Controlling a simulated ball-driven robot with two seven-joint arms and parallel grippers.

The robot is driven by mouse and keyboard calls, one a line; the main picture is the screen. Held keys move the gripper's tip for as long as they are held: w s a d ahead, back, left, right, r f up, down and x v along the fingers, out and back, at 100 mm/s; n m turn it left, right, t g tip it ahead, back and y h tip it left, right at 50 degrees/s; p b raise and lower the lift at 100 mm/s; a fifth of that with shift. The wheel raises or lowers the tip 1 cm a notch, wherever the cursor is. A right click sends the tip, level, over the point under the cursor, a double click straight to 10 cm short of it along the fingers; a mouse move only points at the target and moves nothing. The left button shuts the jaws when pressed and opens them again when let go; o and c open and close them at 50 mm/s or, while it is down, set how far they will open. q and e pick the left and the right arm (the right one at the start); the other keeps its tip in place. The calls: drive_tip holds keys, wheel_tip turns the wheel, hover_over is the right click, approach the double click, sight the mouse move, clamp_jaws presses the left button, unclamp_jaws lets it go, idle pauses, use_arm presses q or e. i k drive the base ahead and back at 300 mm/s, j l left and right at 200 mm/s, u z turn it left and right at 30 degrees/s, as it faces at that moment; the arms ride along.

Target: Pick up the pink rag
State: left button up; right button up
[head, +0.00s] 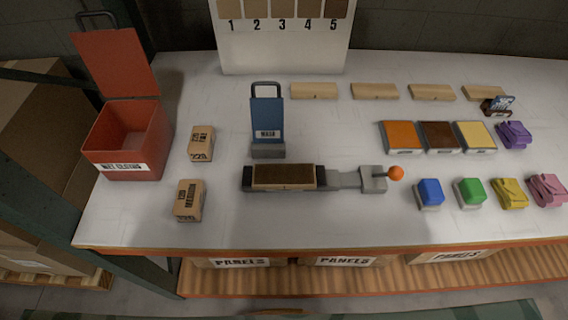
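The pink rag (547,189) lies folded on the white table near its right edge, at the far right of the head view. It is beside a yellow rag (510,193), and a purple rag (514,134) lies farther back. Neither of my grippers shows in the head view.
A clamp with an orange knob (396,173) holds a brown panel (283,176). A red open bin (127,138) stands at left. The table's front strip is clear.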

sight(547, 189)
drive_tip(key=z, duration=2)
